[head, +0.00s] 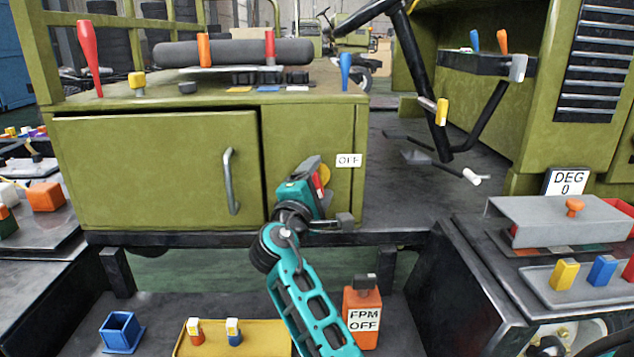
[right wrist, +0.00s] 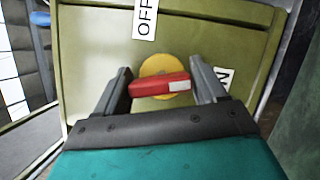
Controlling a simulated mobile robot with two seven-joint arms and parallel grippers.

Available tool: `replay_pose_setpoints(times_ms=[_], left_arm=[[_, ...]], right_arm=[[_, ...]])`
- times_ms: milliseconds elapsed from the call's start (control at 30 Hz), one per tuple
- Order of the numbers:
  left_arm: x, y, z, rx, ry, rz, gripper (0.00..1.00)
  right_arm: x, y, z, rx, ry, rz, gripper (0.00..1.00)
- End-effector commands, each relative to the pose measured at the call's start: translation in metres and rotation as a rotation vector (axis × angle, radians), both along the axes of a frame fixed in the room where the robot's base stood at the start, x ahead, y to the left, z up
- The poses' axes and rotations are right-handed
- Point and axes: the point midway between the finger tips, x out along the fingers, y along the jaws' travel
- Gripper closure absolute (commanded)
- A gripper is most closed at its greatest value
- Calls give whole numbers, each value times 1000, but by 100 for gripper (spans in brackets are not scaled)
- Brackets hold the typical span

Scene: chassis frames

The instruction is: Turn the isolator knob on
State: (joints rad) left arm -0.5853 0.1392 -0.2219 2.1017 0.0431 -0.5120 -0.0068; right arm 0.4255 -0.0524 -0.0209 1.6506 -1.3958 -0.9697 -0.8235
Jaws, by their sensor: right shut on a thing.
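The isolator knob is a red bar handle (right wrist: 155,86) on a yellow round base (right wrist: 158,66), on the green cabinet's front panel. In the right wrist view the bar lies nearly crosswise, its white-marked end to the right. The OFF plate (right wrist: 145,18) is above it; a second plate (right wrist: 225,76), showing only an N, is partly hidden behind a finger at right. My right gripper (right wrist: 163,78) has its fingers on either side of the bar and is shut on it. In the head view the right gripper (head: 314,177) covers much of the knob, left of the OFF plate (head: 348,160). My left gripper is out of view.
The cabinet door (head: 160,170) with a grey handle (head: 231,182) is left of the knob. Below stand an orange FPM OFF box (head: 361,318), a yellow tray (head: 260,345) and a blue holder (head: 120,332). A grey cover (head: 545,212) and a DEG 0 sign (head: 567,181) are at right.

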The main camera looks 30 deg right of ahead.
Motion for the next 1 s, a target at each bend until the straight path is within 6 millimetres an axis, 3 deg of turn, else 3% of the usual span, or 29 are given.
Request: replay_pose_setpoints(times_ms=[400,1000], left_arm=[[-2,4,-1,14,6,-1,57],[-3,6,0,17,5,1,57]], right_arm=[[0,1,-1,225,-133,1,60],[0,0,-2,282,-170,0,60]])
